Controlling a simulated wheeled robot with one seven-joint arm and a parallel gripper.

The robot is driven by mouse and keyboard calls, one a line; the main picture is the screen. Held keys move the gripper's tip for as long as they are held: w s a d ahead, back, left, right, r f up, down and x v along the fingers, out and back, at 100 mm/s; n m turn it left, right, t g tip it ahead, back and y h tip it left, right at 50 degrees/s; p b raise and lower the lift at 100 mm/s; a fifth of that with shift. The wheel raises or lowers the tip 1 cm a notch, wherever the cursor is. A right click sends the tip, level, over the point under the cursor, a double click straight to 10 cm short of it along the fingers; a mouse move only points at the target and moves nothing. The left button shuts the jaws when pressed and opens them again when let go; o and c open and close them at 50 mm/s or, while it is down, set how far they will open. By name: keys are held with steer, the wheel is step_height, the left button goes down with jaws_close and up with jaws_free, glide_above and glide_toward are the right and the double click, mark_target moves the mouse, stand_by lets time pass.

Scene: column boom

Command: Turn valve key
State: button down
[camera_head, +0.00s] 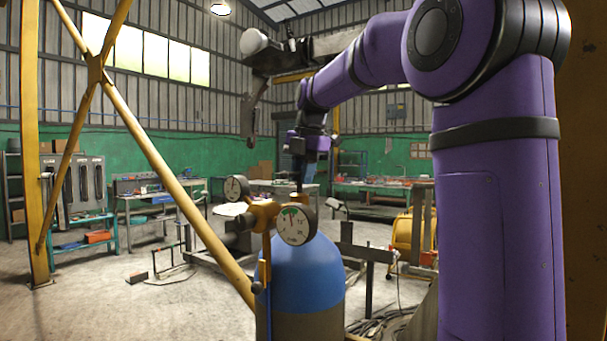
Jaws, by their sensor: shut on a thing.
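A gas cylinder with a blue top (302,264) stands upright in the lower middle of the head view. A brass valve body (263,216) sits on it, with a large front gauge (296,225) and a smaller gauge (237,188) at the left. My purple arm reaches over from the right, and my gripper (300,186) points down just above and behind the front gauge. It is shut on the valve key, a small dark piece. The gauge hides the lower end, so I cannot tell how the key sits on the valve.
A yellow diagonal brace (150,150) crosses left of the cylinder. A dark post (369,275) and cables (375,323) lie to its right. Workbenches (150,200) line the green back wall. The concrete floor (150,312) at the lower left is mostly clear.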

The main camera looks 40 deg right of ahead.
steer(key=shift+w+a, duration=0.1)
steer(key=shift+w, duration=0.05)
stand_by(0.3)
steer(key=c, duration=1.2)
jaws_free()
steer(key=shift+w+f, duration=0.1)
steer(key=shift+w, duration=0.05)
steer(key=shift+r, duration=0.35)
steer(key=r, duration=0.3)
steer(key=s+r, duration=0.1)
steer(key=r, duration=0.2)
steer(key=s+r, duration=0.1)
steer(key=r, duration=0.3)
steer(key=shift+s+d, duration=0.1)
steer(key=shift+d, duration=0.25)
